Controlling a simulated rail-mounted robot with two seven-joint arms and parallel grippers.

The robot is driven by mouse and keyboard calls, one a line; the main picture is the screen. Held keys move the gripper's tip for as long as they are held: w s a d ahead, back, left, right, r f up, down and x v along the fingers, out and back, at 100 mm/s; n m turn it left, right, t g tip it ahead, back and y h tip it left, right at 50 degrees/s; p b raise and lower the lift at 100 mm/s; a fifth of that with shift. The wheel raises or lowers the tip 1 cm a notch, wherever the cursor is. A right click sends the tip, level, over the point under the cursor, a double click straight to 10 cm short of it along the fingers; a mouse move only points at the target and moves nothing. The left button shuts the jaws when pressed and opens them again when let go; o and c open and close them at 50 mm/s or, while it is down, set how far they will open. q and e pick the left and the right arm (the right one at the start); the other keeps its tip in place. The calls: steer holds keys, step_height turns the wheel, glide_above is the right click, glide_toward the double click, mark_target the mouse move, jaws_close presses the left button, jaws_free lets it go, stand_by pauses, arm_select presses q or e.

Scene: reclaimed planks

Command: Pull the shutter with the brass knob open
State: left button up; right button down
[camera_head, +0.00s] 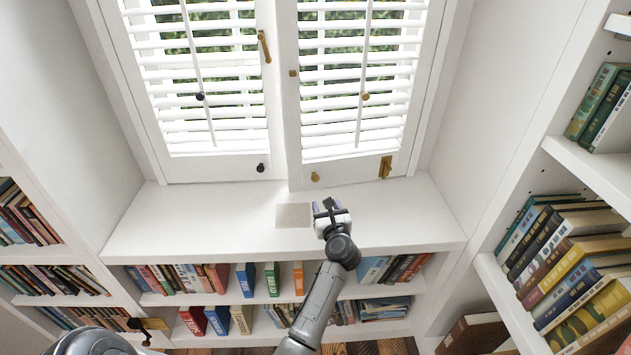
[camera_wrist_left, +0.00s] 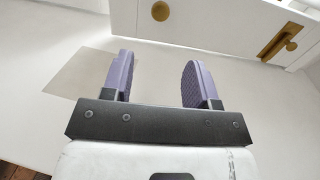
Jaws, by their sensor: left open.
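The right shutter (camera_head: 348,154) has white slats and a round brass knob (camera_head: 315,177) at its lower left corner. My left gripper (camera_head: 325,206) is open and empty over the sill, in front of and apart from the brass knob. In the left wrist view, its purple fingers (camera_wrist_left: 158,65) stand wide apart, with the brass knob (camera_wrist_left: 160,11) beyond and above them. A brass bolt (camera_head: 385,167) sits on the right shutter's lower right. My right gripper is not in view.
The white sill (camera_head: 180,225) is bare except for a flat greyish square (camera_head: 293,215). A brass handle (camera_head: 264,46) is on the left shutter's upper right edge. Bookshelves stand on both sides, and rows of books (camera_head: 205,277) fill the shelves below the sill.

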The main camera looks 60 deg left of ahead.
mark_target(316, 180)
arm_select(q)
steer(key=b+x, duration=0.4)
steer(key=x, duration=0.8)
steer(key=shift+w+a+r, duration=0.1)
steer(key=shift+w+a, duration=0.05)
steer(key=shift+a, duration=0.3)
jaws_close()
